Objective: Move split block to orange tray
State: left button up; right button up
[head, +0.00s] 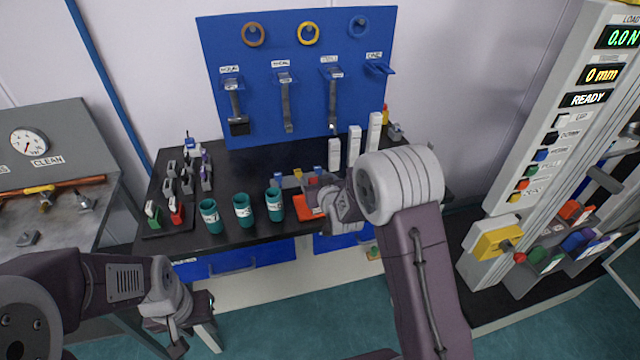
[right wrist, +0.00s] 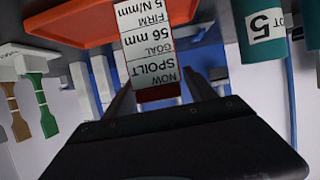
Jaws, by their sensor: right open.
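The orange tray (head: 308,205) lies on the black bench by its front edge, partly hidden by my right arm. It also shows at the upper left of the right wrist view (right wrist: 85,22). My right gripper (head: 325,196) is low over the bench beside the tray. In the right wrist view its two fingers (right wrist: 158,88) are open. A dark red piece (right wrist: 158,93) with a white label reading SPOILT shows between and beyond them; contact is unclear. I cannot tell which piece is the split block. My left gripper (head: 178,335) hangs at the lower left, its jaws unclear.
Three teal cups (head: 243,210) stand left of the tray. A rack (head: 170,205) with grey, green and red pieces is further left. White upright blocks (head: 354,146) stand behind my right gripper. The testing machine (head: 545,150) is at the right.

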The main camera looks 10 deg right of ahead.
jog(key=v, duration=1.2)
jog(key=s+d+f+g, duration=0.1)
jog(key=s+f+g, duration=0.4)
jog(key=s, duration=0.5)
jog(key=s+d+f+g, duration=0.1)
jog(key=s+f+g, duration=0.4)
jog(key=s, duration=0.6)
jog(key=shift+d+f+m+g+b, duration=0.35)
jog(key=shift+g+b, duration=0.1)
jog(key=shift+g, duration=0.75)
